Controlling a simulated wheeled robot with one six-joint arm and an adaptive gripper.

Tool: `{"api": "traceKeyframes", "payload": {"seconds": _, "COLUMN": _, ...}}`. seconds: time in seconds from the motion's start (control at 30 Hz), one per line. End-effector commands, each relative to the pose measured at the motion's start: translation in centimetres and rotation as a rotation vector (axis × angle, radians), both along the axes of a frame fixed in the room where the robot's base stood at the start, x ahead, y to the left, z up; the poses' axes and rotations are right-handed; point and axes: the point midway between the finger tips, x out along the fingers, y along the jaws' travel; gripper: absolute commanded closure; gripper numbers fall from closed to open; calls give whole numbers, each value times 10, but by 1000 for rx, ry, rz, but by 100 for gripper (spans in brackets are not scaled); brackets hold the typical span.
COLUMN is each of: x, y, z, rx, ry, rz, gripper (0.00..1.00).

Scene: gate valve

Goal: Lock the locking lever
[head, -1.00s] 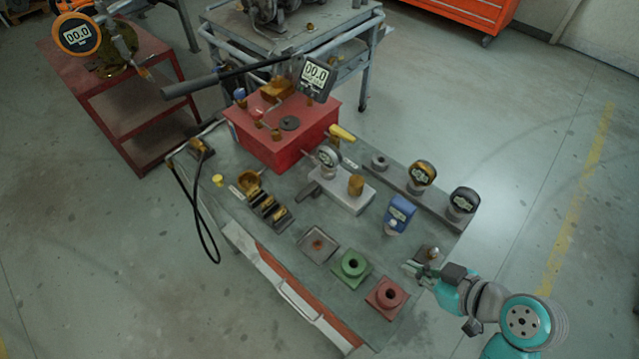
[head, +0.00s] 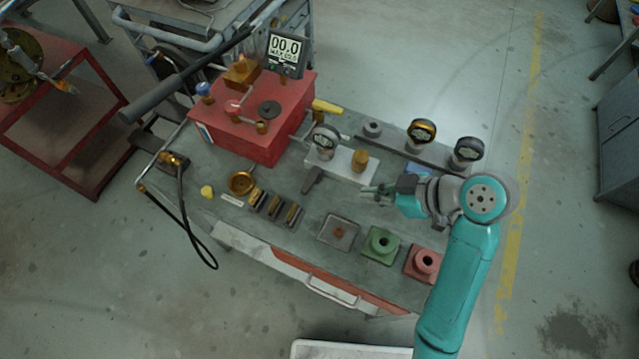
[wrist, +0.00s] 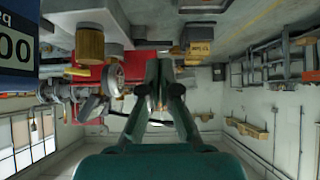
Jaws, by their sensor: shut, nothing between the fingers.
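A dark lever (head: 313,178) sticks out from the near-left side of a grey block (head: 341,165) that carries a round gauge (head: 326,138) and a brass knob (head: 360,159). A yellow-handled lever (head: 327,107) is beside the red box; I cannot tell which one is the locking lever. My gripper (head: 366,190) is shut and empty, to the right of the dark lever and near the block's right end. In the wrist view, its fingers (wrist: 159,68) point toward the bench, with the brass knob (wrist: 90,44) and the gauge (wrist: 115,80) to their left.
The red box (head: 256,125) with a long-handled pump and display stands at the back left. Two gauges (head: 420,132) stand behind my arm. A blue device (head: 411,182) is partly hidden by my gripper. Green (head: 381,244) and red (head: 424,263) fixtures sit along the front edge.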

Motion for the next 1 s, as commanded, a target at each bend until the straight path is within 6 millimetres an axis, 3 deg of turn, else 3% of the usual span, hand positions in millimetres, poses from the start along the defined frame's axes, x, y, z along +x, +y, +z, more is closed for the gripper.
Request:
{"api": "traceKeyframes", "payload": {"seconds": 0.27, "x": 4, "y": 15, "z": -14, "rx": 1, "ry": 3, "rz": 3, "gripper": 100}}
{"api": "traceKeyframes", "payload": {"seconds": 0.7, "x": 24, "y": 71, "z": -68, "rx": 0, "ry": 3, "rz": 4, "gripper": 100}}
{"api": "traceKeyframes", "payload": {"seconds": 1.0, "x": 37, "y": 103, "z": -67, "rx": 0, "ry": -1, "rz": 2, "gripper": 100}}
